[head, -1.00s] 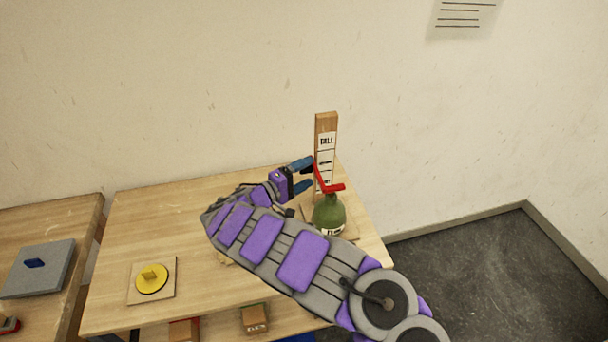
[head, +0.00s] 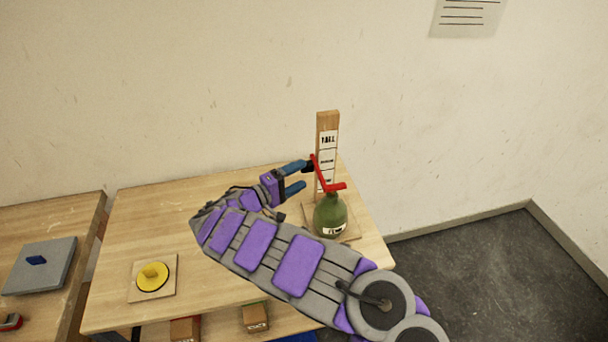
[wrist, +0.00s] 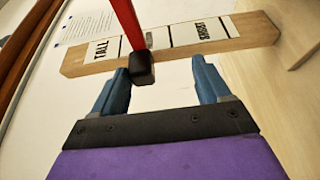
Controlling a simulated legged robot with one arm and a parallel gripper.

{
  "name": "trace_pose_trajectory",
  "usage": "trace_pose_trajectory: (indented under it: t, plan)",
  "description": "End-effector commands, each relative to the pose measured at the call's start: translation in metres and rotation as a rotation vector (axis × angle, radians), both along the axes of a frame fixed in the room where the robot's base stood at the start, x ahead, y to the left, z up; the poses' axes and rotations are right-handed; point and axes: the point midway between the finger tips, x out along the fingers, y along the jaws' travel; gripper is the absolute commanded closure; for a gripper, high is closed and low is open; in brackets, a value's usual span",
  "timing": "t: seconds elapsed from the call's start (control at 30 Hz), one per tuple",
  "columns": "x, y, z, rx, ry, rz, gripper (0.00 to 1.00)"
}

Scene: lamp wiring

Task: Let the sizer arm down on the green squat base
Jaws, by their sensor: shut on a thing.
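The green squat base (head: 330,216) is a rounded, bottle-like body with a white label, standing on a wooden board at the table's right end. The red sizer arm (head: 326,176) slants up and left from above the base's top, in front of the upright wooden gauge. Its black end (wrist: 142,68) shows between my fingers in the wrist view, nearer the left finger. My gripper (head: 302,176) is shut on the sizer arm at this raised end, left of the gauge and above the base. Finger contact is hard to make out.
The gauge (head: 328,135) carries white labels, TALL at the top. A yellow disc (head: 153,276) on a wooden square lies at the table's front left. A grey plate (head: 40,266) with a blue piece lies on the left table. The middle of the table (head: 160,215) is mostly clear.

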Motion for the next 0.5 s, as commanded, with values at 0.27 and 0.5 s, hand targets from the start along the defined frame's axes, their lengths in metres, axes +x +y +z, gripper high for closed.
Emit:
trace_pose_trajectory:
  t: [0.27,0.5]
  plan:
    - [-0.013,0.017,-0.006,0.005,0.012,0.008,0.45]
    - [-0.023,0.027,-0.003,0.005,0.007,0.007,0.45]
